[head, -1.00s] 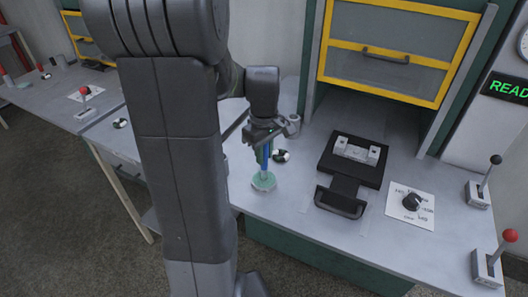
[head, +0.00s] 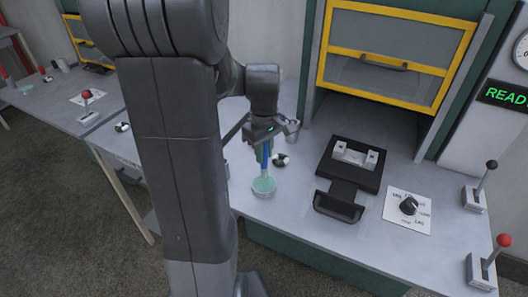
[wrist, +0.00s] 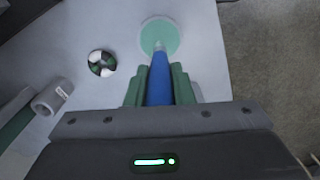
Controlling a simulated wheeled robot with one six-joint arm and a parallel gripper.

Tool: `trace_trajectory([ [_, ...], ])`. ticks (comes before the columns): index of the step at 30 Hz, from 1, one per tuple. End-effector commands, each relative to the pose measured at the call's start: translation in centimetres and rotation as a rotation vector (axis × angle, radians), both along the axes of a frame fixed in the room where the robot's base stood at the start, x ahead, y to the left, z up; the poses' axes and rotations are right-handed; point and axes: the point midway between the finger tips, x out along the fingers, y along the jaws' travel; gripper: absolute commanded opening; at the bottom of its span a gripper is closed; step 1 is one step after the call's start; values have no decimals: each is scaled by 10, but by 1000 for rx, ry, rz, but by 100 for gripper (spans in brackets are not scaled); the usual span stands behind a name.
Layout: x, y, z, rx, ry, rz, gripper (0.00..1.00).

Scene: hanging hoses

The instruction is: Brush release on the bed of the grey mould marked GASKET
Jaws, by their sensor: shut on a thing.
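My gripper (head: 264,150) is shut on a blue-handled brush (head: 266,160). The brush points down at a shallow round dish of pale green liquid (head: 263,187). In the wrist view the brush (wrist: 160,80) runs between the green fingers, and its pale tip lies over the dish (wrist: 160,36); I cannot tell whether it touches the liquid. A grey mould (head: 355,155) with two raised blocks sits on a black plate with a handle, right of my gripper. No marking is readable on it.
A black-and-white round object (head: 280,160) and a grey cup (head: 292,129) stand close to my gripper. A yellow-framed guard (head: 395,60) is above the back of the bench. A dial card (head: 408,210) and two levers, one red-knobbed (head: 487,262), are at right.

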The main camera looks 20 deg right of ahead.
Motion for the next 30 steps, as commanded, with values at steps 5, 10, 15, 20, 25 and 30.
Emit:
trace_trajectory([
  [5, 0, 0, 19, -1, -1, 0, 0],
  [10, 0, 0, 32, -1, -1, 0, 0],
  [15, 0, 0, 43, -1, -1, 0, 0],
  [20, 0, 0, 43, -1, 0, 0, 0],
  [25, 0, 0, 43, -1, 0, 0, 0],
  [30, 0, 0, 43, -1, -1, 0, 0],
])
